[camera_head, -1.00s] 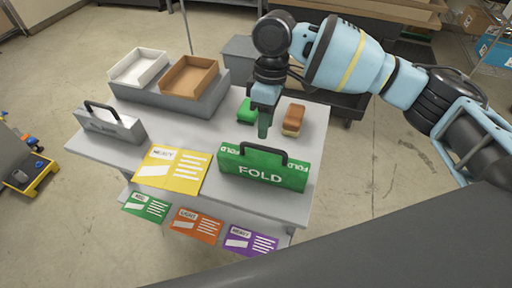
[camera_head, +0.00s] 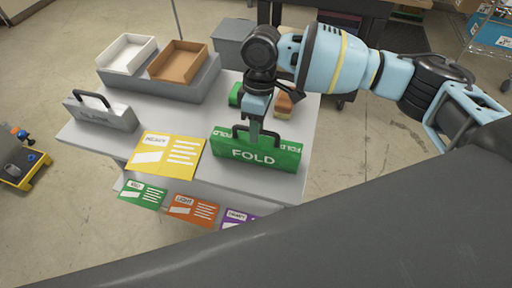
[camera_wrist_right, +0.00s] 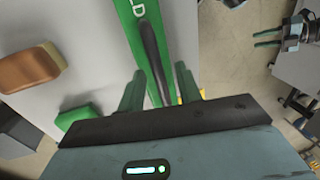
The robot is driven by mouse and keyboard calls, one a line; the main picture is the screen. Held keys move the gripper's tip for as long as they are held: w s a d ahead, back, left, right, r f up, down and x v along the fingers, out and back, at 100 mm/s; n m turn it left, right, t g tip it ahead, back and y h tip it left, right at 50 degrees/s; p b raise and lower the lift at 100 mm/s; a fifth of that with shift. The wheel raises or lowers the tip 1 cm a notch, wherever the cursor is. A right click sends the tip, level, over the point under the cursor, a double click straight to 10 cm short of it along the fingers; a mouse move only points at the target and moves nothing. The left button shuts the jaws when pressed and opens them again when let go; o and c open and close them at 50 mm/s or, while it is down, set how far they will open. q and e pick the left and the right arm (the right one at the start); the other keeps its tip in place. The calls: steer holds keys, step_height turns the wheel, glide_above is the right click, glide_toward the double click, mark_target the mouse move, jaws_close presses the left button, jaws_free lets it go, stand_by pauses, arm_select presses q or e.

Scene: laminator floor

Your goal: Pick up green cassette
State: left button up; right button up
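The green cassette (camera_head: 258,152), marked FOLD, stands upright at the front right of the grey table, with a black handle (camera_head: 238,129) on top. My right gripper (camera_head: 255,132) points down at the handle. In the right wrist view its two fingers (camera_wrist_right: 160,92) are apart, with the black handle (camera_wrist_right: 150,50) and part of the green cassette (camera_wrist_right: 128,25) between them. Contact is not clear. My left gripper is outside the head view; a gripper with two spread teal fingers, seemingly my left one (camera_wrist_right: 268,39), shows at the upper right of the right wrist view.
A grey cassette (camera_head: 103,115) stands at the table's left. White (camera_head: 126,68) and brown (camera_head: 178,75) trays sit on a grey riser behind. A yellow card (camera_head: 165,155) lies left of the green cassette. A green block (camera_head: 235,95) and a brown sponge-like block (camera_head: 283,105) lie behind it.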

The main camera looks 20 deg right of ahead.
steer(key=shift+s+a+f, duration=0.1)
steer(key=shift+f, duration=0.7)
steer(key=shift+c, duration=0.3)
jaws_close()
steer(key=shift+r, duration=0.1)
stand_by(0.4)
